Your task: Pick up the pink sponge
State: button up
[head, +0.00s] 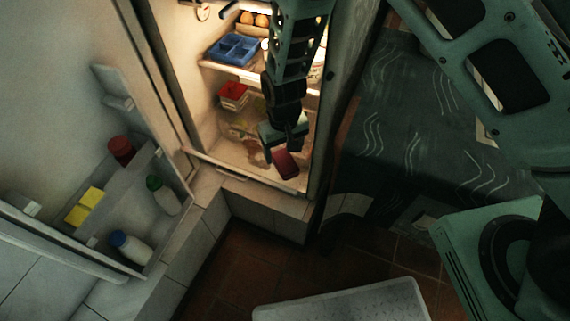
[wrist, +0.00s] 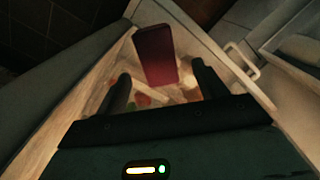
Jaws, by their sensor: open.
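A dark pinkish-red block, which looks like the pink sponge (head: 286,164), lies near the front of the lit fridge's lower level in the head view. In the wrist view the sponge (wrist: 157,55) shows beyond the fingertips, roughly in line with the gap between them. My gripper (head: 284,150) reaches down into the fridge just above and behind the sponge. Its two dark fingers (wrist: 162,78) are apart with nothing between them. I cannot tell how far the tips are above the sponge.
A red container (head: 233,95) stands left of my gripper. The open fridge door at left holds a red-lidded jar (head: 121,149), a yellow item (head: 84,207) and bottles (head: 162,195).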

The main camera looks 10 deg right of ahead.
aim_at(283, 161)
notch_tip(283, 161, down, 5)
jog(key=shift+s+d+b, duration=0.15)
jog(key=shift+b, duration=0.35)
jog(key=c, duration=1.1)
jog(key=shift+r, duration=0.1)
jog(key=shift+a+r, duration=0.25)
jog(key=shift+r, duration=0.2)
notch_tip(283, 161, up, 7)
jog(key=shift+a+f+p, duration=0.1)
jog(key=shift+f+p, duration=0.1)
jog(key=shift+p, duration=0.65)
jog(key=s+a, duration=0.1)
jog(key=a, duration=0.5)
jog(key=s+a, duration=0.1)
jog(key=a, duration=0.5)
jog(key=s+a, duration=0.2)
jog(key=a, duration=0.5)
jog(key=shift+f+p, duration=0.3)
